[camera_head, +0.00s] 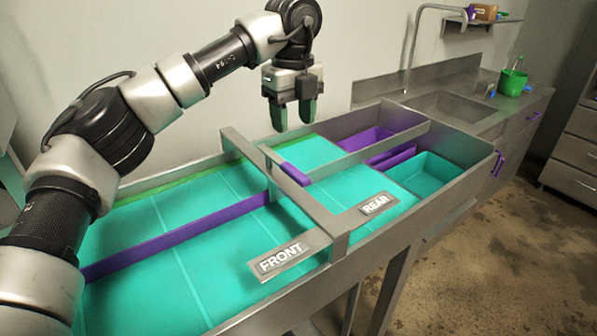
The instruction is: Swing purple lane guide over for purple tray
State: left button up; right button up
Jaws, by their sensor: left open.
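A long purple lane guide (180,238) lies along the teal bed of the metal trough and reaches to the grey crossbar. A short purple piece (296,174) shows at the crossbar; I cannot tell whether it joins the guide. At the far end, a purple tray (365,139) sits in the back lane, partly hidden by the rails. A teal tray (425,173) sits in the front lane beside it. My left gripper (294,124) is open and empty, fingers down, above the back part of the trough behind the crossbar. My right gripper is not in view.
The grey crossbar (262,165) spans the trough, near signs reading FRONT (281,258) and REAR (374,204). A metal divider (365,155) separates the far lanes. A sink counter (460,105) with a green bucket (512,82) stands beyond. The floor at right is clear.

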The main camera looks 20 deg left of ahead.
aim_at(295, 170)
pick_arm(q)
jog(key=f+p, duration=0.1)
jog(key=f, duration=0.2)
jog(key=f+p, duration=0.1)
jog(key=f, duration=0.3)
jog(key=f+p, duration=0.1)
jog(key=f, duration=0.3)
jog(key=shift+w+f, duration=0.2)
jog(key=shift+w, duration=0.15)
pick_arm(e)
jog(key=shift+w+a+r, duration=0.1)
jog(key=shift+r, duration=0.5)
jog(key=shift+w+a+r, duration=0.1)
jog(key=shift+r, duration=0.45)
pick_arm(q)
grip_shut()
